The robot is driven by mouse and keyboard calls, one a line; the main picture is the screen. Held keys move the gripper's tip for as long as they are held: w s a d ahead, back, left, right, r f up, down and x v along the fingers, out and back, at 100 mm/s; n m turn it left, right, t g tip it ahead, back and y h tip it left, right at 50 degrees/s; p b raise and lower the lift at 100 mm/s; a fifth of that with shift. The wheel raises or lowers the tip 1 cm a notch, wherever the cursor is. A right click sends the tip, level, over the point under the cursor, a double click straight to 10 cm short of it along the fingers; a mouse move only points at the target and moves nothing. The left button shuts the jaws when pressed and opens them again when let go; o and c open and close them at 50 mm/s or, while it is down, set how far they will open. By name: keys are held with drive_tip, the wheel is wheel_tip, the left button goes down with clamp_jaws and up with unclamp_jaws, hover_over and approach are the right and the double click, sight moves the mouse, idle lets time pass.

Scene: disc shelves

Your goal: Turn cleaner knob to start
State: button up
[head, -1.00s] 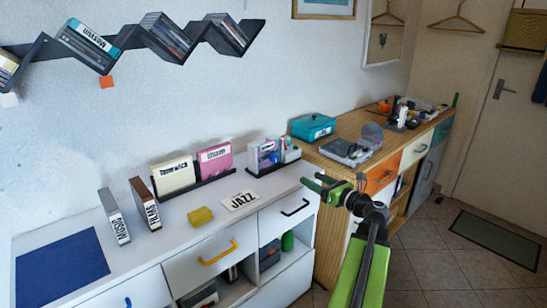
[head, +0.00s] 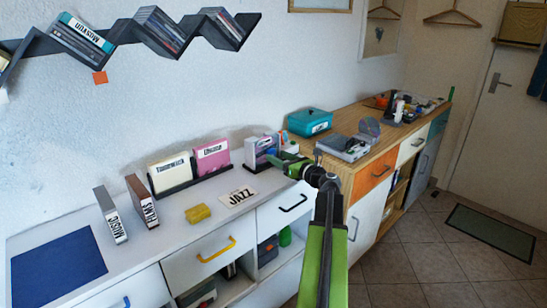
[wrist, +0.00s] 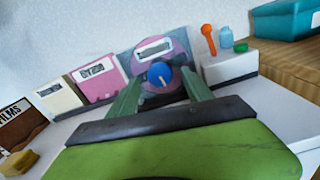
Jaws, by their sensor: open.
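The cleaner (wrist: 150,55) stands upright at the back of the white cabinet top in the wrist view. It has a label, a pink disc and a round blue knob (wrist: 160,74) with a pale pointer mark. In the head view the cleaner (head: 258,150) is partly hidden behind my gripper (head: 285,163). In the wrist view my green fingers (wrist: 162,77) are open, one on each side of the knob in the picture. They appear empty, and I cannot tell whether they touch the knob.
Beside the cleaner stand an orange stick (wrist: 208,40) and a small blue bottle (wrist: 226,38) on a grey-white block (wrist: 232,62). Pink (head: 212,157) and cream (head: 170,172) boxes stand to the left. A JAZZ card (head: 238,196) lies in front. A teal box (head: 310,122) sits right.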

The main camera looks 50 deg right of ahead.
drive_tip(key=shift+w+d, duration=0.1)
drive_tip(key=shift+w, duration=1.2)
drive_tip(key=shift+c, duration=0.2)
